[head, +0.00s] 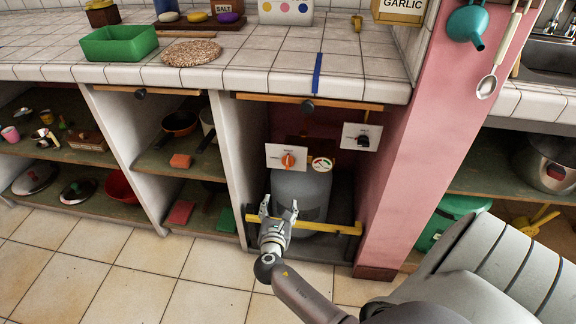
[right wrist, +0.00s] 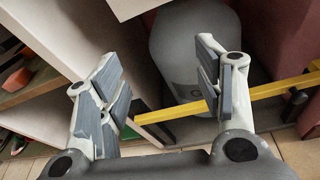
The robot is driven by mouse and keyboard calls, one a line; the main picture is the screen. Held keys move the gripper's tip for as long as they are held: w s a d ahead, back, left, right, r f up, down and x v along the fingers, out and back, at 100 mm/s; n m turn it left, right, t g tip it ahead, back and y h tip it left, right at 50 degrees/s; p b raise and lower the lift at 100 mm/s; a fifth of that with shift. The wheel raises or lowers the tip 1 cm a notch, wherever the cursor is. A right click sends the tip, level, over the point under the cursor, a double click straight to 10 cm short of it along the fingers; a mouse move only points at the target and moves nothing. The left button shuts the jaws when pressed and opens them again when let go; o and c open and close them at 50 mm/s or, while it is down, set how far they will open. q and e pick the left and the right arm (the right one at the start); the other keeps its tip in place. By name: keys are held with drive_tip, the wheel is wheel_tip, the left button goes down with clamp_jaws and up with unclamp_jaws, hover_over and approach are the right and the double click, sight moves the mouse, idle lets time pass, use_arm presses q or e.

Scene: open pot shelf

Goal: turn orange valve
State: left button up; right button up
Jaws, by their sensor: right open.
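The orange valve (head: 288,160) is a small knob on a white plate (head: 273,155) above the grey gas cylinder (head: 305,190), inside the open compartment under the counter. My right gripper (head: 278,208) is open and empty in front of the cylinder, below the valve and apart from it. In the right wrist view its two fingers (right wrist: 158,85) stand wide apart with the cylinder (right wrist: 190,50) and a yellow bar beyond them. The orange valve does not show in the right wrist view. My left gripper is not in view.
A yellow bar (head: 335,227) crosses the compartment front low down. A round gauge (head: 322,164) sits right of the valve, and a black knob (head: 363,141) on a white plate is further right. A pink pillar (head: 412,150) borders the compartment. The tiled floor (head: 130,270) at left is clear.

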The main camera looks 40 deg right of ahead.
drive_tip(key=s+a+f+m+g+y+p, duration=0.4)
drive_tip(key=s+a+f+m+y+p, duration=0.2)
drive_tip(key=s+f+p, duration=0.4)
drive_tip(key=shift+s+a+f+m+p, duration=0.25)
drive_tip(key=shift+s+a+p, duration=0.25)
drive_tip(key=shift+s+p, duration=0.6)
drive_tip(key=shift+s, duration=0.2)
